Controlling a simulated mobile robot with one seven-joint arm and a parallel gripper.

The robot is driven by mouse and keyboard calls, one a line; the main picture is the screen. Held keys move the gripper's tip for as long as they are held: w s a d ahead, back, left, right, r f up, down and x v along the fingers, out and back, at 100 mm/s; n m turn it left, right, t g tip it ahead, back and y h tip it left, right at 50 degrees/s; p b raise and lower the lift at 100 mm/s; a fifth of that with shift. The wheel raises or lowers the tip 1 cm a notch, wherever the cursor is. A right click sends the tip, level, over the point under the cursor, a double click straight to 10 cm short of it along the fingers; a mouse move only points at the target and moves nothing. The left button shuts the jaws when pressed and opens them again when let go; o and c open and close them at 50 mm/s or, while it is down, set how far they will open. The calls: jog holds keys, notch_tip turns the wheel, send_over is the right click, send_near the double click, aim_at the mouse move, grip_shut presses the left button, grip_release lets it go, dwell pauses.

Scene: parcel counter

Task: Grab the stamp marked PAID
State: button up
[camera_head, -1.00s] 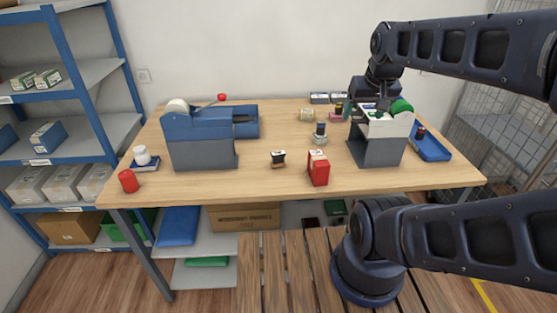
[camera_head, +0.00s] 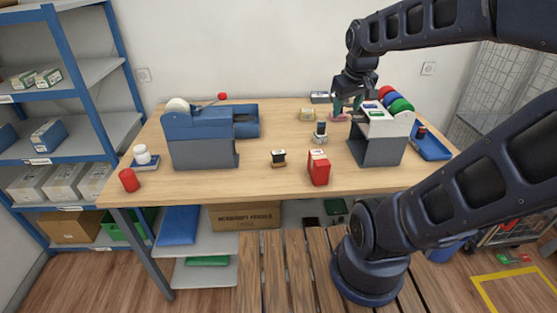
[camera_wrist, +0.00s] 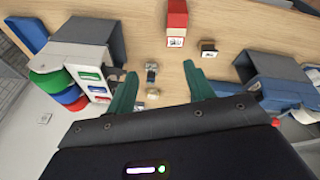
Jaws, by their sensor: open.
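No marking reads clearly as PAID in either view. One small dark-topped stamp (camera_head: 278,158) stands at the middle front of the counter, left of the red box; it also shows in the wrist view (camera_wrist: 208,51). Another dark stamp-like piece (camera_head: 320,130) stands behind the red box and shows between my fingers in the wrist view (camera_wrist: 152,71). A pink-based item (camera_head: 340,117) sits farther back, partly hidden by my gripper. My gripper (camera_head: 347,104) is open and empty above the back right of the counter; its green fingers (camera_wrist: 162,86) are spread, pointing down.
A grey-white holder (camera_head: 378,150) with red, blue and green rolls stands close right of my gripper. A blue tray (camera_head: 432,147) lies beyond it. A red box (camera_head: 318,168) and a large blue-grey dispenser (camera_head: 200,145) stand on the counter (camera_head: 230,182). The front edge is mostly clear.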

jog(key=w+a+f+n+g, duration=0.2)
jog(key=w+a+f+n, duration=0.55)
jog(key=w, duration=0.25)
jog(key=n+g, duration=0.2)
jog(key=n, duration=0.6)
send_over(279, 152)
notch_tip(279, 152, down, 10)
jog(key=shift+w+f, duration=0.1)
jog(key=shift+f, duration=0.1)
jog(key=shift+a+f+n, duration=0.2)
jog(key=shift+f+n, duration=0.15)
jog(key=shift+f, duration=0.2)
jog(key=shift+d+f, duration=0.1)
jog(key=shift+f, duration=5)
jog(key=c, duration=1.1)
